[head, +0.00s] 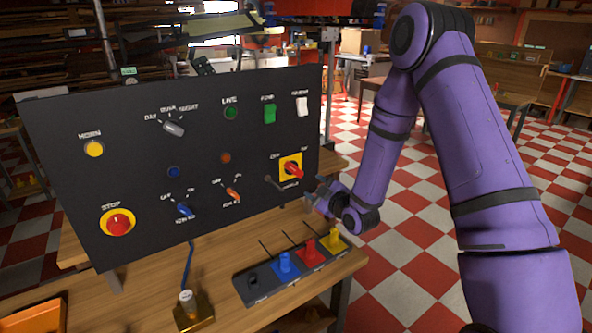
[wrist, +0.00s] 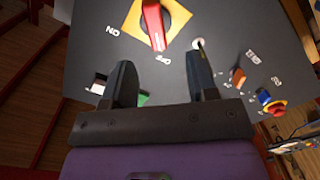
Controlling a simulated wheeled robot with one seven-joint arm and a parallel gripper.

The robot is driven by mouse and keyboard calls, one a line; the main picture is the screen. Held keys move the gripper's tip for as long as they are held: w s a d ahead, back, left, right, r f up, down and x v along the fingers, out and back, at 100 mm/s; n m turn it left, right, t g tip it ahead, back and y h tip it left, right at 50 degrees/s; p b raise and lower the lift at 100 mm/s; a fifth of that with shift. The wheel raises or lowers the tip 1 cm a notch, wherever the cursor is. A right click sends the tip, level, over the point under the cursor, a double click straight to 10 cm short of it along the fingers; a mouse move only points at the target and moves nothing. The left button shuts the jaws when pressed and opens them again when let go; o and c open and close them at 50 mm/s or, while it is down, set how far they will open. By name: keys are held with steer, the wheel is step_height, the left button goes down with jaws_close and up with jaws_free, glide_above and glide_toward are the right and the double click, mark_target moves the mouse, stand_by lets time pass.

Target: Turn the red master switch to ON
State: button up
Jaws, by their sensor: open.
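The red master switch (head: 292,169) is a red handle on a yellow square plate at the right of the dark panel (head: 130,200). In the wrist view the red handle (wrist: 153,25) is at the top, with its near end pointing toward the OFF label; the ON label is to the left. My gripper (head: 322,200) is just below and right of the switch in the head view. In the wrist view my gripper (wrist: 161,72) is open and empty, its two fingers apart and short of the handle. The contact side of the fingers is partly hidden.
A small metal toggle (head: 272,182) sits beside the switch, close to the right finger in the wrist view. Green (head: 269,114) and white (head: 302,107) rockers are above. A tray with blue, red and yellow pieces (head: 262,287) lies on the table below.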

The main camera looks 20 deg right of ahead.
mark_target(296, 171)
steer(key=shift+t, duration=0.3)
steer(key=x, duration=1)
steer(key=shift+w+a+r, duration=0.15)
steer(key=shift+a+r, duration=0.05)
steer(key=shift+r, duration=0.2)
steer(key=c, duration=0.9)
